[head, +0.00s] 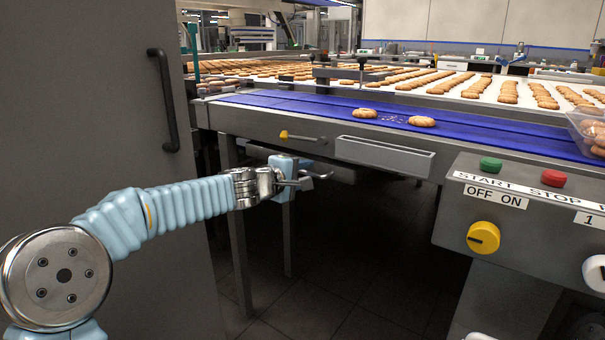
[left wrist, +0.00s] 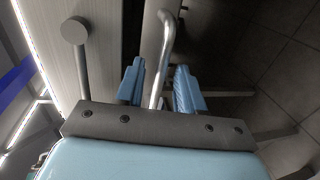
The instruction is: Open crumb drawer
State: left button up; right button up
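The crumb drawer (head: 343,174) is a low metal front under the conveyor's side frame, largely hidden behind my left gripper; I cannot tell whether it is fully closed. Its bent metal bar handle (head: 320,176) sticks out beside my left gripper (head: 293,184). In the left wrist view, the handle (left wrist: 165,45) runs down between the two blue fingers of my left gripper (left wrist: 160,88). The fingers are apart, with a gap visible on each side of the bar.
A lever with a yellow knob (head: 284,134) sits just above the gripper. A grey open trough (head: 384,156) is to its right. Two biscuits lie on the blue belt (head: 280,101). A control panel (head: 520,219) stands at right, a grey cabinet (head: 90,100) at left.

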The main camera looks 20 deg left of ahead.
pick_arm(q)
jog(key=shift+c, duration=0.2)
grip_shut()
jog(key=f+b+v, duration=0.1)
jog(key=b+v, duration=0.1)
jog(key=v, duration=0.6)
jog(key=f+b+v, duration=0.2)
jog(key=v, duration=0.7)
jog(key=shift+s+f+b, duration=0.35)
jog(key=shift+b, duration=0.05)
